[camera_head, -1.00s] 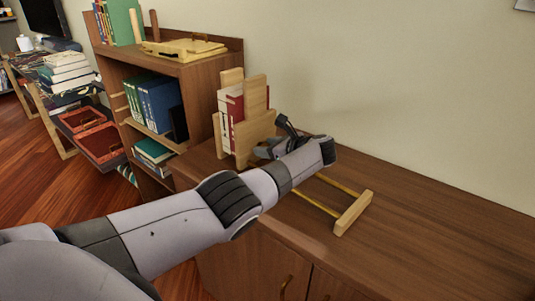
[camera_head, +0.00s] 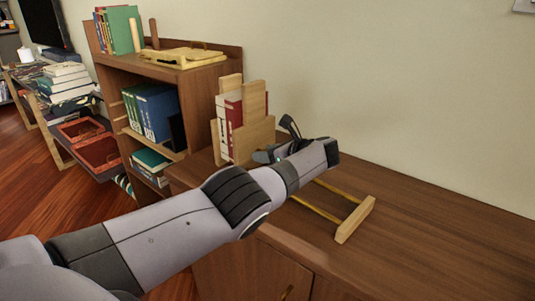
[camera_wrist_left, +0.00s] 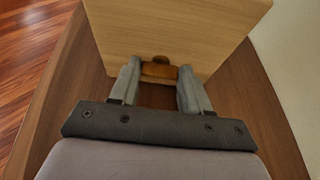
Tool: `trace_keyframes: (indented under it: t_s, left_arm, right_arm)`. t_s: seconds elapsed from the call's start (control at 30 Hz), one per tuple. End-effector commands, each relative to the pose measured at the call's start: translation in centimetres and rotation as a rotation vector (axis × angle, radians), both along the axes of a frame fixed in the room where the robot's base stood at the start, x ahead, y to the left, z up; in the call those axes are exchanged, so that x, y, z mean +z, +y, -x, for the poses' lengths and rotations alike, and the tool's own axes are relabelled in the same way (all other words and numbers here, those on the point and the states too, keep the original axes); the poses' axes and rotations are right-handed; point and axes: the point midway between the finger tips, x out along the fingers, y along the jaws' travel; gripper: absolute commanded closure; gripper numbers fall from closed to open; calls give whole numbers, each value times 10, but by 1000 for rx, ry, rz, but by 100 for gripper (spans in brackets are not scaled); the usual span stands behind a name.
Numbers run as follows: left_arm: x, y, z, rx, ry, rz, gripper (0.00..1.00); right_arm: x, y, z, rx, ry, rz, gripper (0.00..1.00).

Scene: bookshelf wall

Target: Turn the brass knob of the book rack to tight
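The wooden book rack (camera_head: 253,142) stands on the brown cabinet top, with upright books (camera_head: 233,122) between its wooden plates. Two brass-coloured rods run to its end bar (camera_head: 355,218). My left gripper (camera_head: 266,154) is at the near plate's face, and my arm hides part of it. In the left wrist view, the brass knob (camera_wrist_left: 160,71) sits low on the pale plate (camera_wrist_left: 165,30), between the two fingertips of my left gripper (camera_wrist_left: 159,72). The fingers stand apart, one on each side of the knob. Whether they press on it I cannot tell. My right gripper is not in view.
The cabinet top (camera_head: 440,235) is clear right of the rack. A wall rises behind it. A bookcase (camera_head: 190,75) with books and a yellow tray-like object (camera_head: 185,57) stands left. Further left is a table (camera_head: 62,150) with stacked books and reddish trays.

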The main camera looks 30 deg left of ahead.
Motion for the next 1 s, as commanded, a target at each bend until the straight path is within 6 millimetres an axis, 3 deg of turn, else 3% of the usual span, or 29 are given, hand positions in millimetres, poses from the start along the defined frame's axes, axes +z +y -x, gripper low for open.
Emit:
trace_keyframes:
  t_s: [0.37, 0.7, 1.0]
  left_arm:
    - [1, -2, 0, -1, 1, 1, 43]
    - [21, -44, 7, -4, 2, 2, 43]
    - [27, -65, 11, -1, 2, 1, 43]
  right_arm:
    - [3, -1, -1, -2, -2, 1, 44]
    - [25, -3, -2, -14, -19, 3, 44]
    - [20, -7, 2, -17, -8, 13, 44]
